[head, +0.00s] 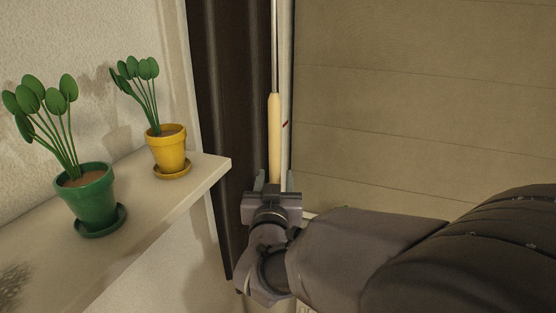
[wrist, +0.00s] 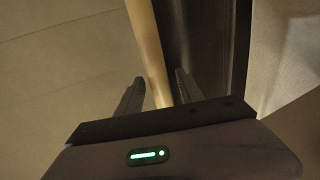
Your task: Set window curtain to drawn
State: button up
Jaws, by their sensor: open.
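A pale wooden wand (head: 274,140) hangs upright on a thin metal rod in the head view, in front of the dark brown curtain (head: 232,110), which is gathered at the window's left side. My gripper (head: 273,182) is at the wand's lower part. In the wrist view, the wand (wrist: 146,45) runs down between the two open fingers of my gripper (wrist: 158,88). The fingers stand apart on either side of it, and I cannot tell whether either touches it. The wand's lower end is hidden by my gripper.
A pale shelf (head: 215,172) juts out at the left, close to my gripper. It bears a green pot (head: 85,200) and a yellow pot (head: 167,152), both with plants. A beige panelled surface (head: 420,100) lies behind on the right.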

grip_shut()
dwell(1.4)
